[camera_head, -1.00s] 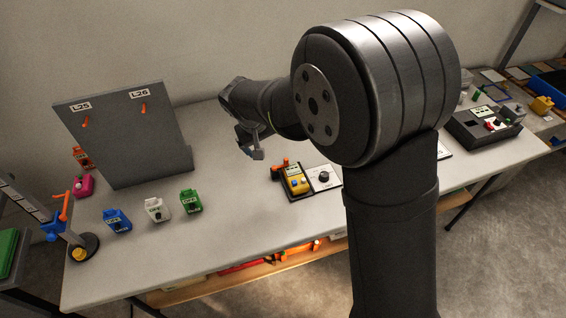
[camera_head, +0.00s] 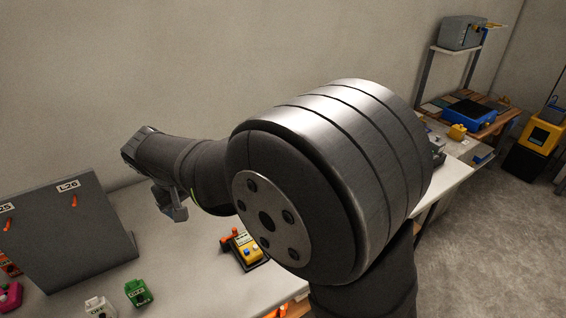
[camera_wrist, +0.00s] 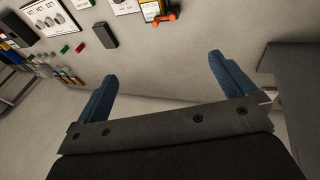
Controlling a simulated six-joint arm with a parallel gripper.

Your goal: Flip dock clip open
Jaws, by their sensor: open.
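The dock (camera_head: 256,262) lies on the table, with a yellow device (camera_head: 243,246) seated in it. An orange clip (camera_head: 229,237) sits at the dock's left end; my arm hides the dock's right part. In the wrist view the orange clip (camera_wrist: 165,18) is at the top edge, beside the dock, which is cut off by the frame. Whether the clip is open or shut is too small to tell. My gripper (camera_head: 172,204) is above the table, left of the dock. In the wrist view my gripper (camera_wrist: 163,80) has its blue fingers wide apart, with nothing between them.
A grey upright board (camera_head: 70,240) with labels and orange hooks stands at left. Green (camera_head: 138,293) and white (camera_head: 98,307) tagged devices stand before it. In the wrist view, a black block (camera_wrist: 105,35) lies near a printed card (camera_wrist: 52,16). Table between board and dock is clear.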

